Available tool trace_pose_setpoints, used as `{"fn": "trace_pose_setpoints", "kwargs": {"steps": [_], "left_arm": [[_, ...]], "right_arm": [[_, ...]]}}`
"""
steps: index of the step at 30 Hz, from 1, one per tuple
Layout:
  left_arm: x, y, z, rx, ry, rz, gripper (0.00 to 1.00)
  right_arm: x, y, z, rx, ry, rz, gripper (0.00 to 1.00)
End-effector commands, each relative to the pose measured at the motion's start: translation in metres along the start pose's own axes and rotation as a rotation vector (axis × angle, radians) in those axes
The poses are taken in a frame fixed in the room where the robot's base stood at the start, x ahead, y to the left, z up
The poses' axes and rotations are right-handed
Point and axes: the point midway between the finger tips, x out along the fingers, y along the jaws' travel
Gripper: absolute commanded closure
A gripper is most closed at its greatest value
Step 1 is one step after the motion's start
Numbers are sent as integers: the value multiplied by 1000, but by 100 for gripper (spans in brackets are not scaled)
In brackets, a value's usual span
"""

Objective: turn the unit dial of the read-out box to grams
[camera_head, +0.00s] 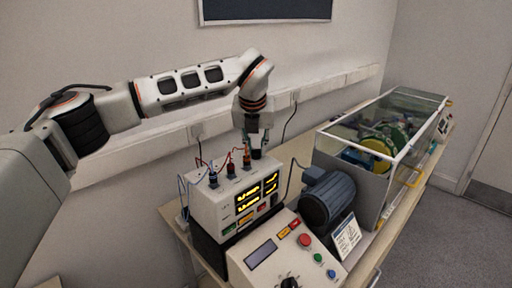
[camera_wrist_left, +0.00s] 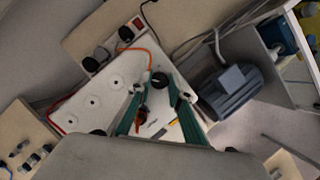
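The read-out box (camera_head: 228,207) is a pale box with yellow-lit displays on its front and plugs on top. A black dial (camera_wrist_left: 160,80) sits on its top, toward the right rear corner; it looks like the unit dial. It also shows small and dark under my gripper in the head view (camera_head: 256,154). My left gripper (camera_head: 256,146) points down over that corner. In the left wrist view its two green-grey fingers (camera_wrist_left: 162,84) stand apart on either side of the dial. I cannot tell whether they touch it. Dial markings are not readable. My right gripper is out of view.
A control panel (camera_head: 262,268) with coloured buttons and a black knob stands in front of the box. A dark motor (camera_head: 328,199) and a glass-covered machine (camera_head: 390,135) are at the right. Cables rise from the plugs (camera_head: 213,176) left of my gripper.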

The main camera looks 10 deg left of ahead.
Motion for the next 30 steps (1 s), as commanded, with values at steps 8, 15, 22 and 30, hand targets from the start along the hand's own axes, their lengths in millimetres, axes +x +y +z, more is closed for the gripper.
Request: {"fn": "trace_pose_setpoints", "kwargs": {"steps": [8,15,22,30], "left_arm": [[0,0,0,6,0,-2,100],[0,2,0,70,-1,-29,100],[0,3,1,224,-1,-94,100],[0,4,2,458,-1,-191,100]], "right_arm": [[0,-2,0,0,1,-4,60],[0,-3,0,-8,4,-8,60],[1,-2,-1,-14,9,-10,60],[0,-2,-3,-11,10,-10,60]]}}
